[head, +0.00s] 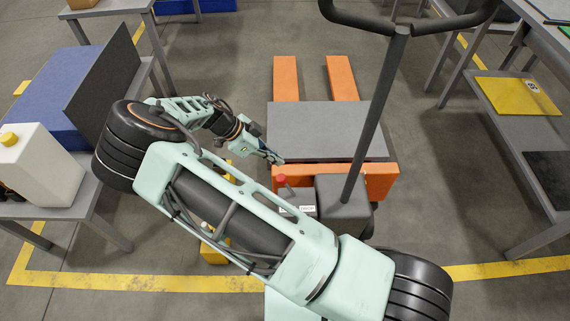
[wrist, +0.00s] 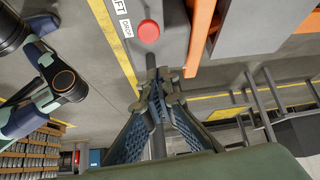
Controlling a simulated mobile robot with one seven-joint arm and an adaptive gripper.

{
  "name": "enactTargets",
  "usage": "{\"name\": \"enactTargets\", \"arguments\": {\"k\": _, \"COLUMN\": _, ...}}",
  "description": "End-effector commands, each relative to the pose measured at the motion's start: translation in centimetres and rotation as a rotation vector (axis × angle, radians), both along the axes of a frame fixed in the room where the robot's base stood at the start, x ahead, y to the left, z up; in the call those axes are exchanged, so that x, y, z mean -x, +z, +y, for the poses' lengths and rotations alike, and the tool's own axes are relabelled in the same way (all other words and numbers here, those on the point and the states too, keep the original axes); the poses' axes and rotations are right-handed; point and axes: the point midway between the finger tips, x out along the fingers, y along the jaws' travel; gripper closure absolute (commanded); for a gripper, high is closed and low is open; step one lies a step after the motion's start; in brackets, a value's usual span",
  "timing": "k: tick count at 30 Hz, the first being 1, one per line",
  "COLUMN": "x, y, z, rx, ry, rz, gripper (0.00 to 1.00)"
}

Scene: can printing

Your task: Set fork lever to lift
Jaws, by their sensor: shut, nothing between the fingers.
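The pallet jack has orange forks (head: 286,80), a dark grey body (head: 345,205) and a tall handle (head: 375,120). A red knob (head: 282,180) stands at the left of its body, just below my gripper (head: 275,158) in the head view. In the wrist view the red knob (wrist: 148,31) is beside a DROP label (wrist: 127,28), with a label ending in "FT" (wrist: 120,6) above that. My gripper (wrist: 160,92) is shut and empty, its tips below the knob in the picture and apart from it.
A grey plate (head: 330,130) lies over the forks. A table with a white canister (head: 38,165) and a blue block (head: 60,95) stands at left. A shelf with a yellow panel (head: 515,95) is at right. Floor right of the jack is clear.

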Motion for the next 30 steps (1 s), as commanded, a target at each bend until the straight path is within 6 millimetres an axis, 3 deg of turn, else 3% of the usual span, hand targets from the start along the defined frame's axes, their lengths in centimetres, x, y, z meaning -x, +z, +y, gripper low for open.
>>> {"name": "enactTargets", "arguments": {"k": 9, "x": 0.2, "y": 1.8, "z": 2.0, "rx": 0.002, "ry": -0.001, "rz": 0.001, "gripper": 1.0}}
{"name": "enactTargets", "arguments": {"k": 25, "x": 0.2, "y": 1.8, "z": 1.9, "rx": 0.003, "ry": -0.003, "rz": 0.002, "gripper": 1.0}}
{"name": "enactTargets", "arguments": {"k": 30, "x": 0.2, "y": 4.0, "z": 0.9, "rx": -0.014, "ry": -0.003, "rz": 0.03, "gripper": 1.0}}
